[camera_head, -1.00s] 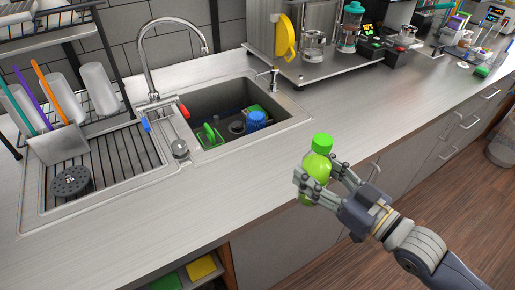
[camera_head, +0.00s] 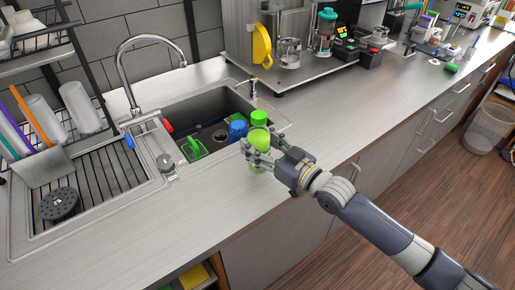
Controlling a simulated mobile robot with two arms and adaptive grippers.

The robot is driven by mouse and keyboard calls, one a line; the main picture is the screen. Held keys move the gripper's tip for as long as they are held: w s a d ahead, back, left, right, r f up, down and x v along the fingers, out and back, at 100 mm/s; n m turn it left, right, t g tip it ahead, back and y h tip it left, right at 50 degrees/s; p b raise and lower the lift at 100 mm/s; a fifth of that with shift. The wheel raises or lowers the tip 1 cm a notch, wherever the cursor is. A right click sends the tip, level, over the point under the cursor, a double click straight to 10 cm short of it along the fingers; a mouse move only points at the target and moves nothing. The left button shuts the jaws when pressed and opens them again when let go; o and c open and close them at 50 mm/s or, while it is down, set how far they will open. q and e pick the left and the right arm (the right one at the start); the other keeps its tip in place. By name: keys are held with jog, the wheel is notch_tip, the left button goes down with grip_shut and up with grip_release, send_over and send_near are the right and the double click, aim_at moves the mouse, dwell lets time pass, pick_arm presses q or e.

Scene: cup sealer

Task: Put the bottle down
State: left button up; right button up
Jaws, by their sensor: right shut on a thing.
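The light green bottle (camera_head: 258,138) with a bright green cap (camera_head: 258,117) is held roughly upright at the front right side of the sink. My right gripper (camera_head: 257,155) is shut on the bottle around its body, with its arm coming in from the lower right. The bottle's base is low over the steel counter (camera_head: 340,120); I cannot tell whether it touches. The fingers hide part of its body. My left gripper is not in view.
The sink (camera_head: 205,112) behind the bottle holds a green brush (camera_head: 194,148) and a blue item (camera_head: 238,131). A drying rack (camera_head: 105,170) with cups is at left. A glass jar (camera_head: 289,53) and machines stand at the back. Counter to the right is clear.

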jog(key=shift+w+a+r, duration=0.15)
jog(key=shift+w+a, duration=0.05)
jog(key=shift+w, duration=0.15)
notch_tip(320, 180, down, 3)
jog(key=shift+w+a+r+p, duration=0.1)
jog(key=shift+r+p, duration=0.1)
jog(key=shift+p, duration=0.3)
jog(key=shift+f, duration=0.5)
jog(key=shift+f, duration=0.1)
jog(key=shift+f, duration=0.2)
jog(key=o, duration=1.4)
jog(key=shift+c, duration=0.2)
jog(key=shift+r, duration=0.15)
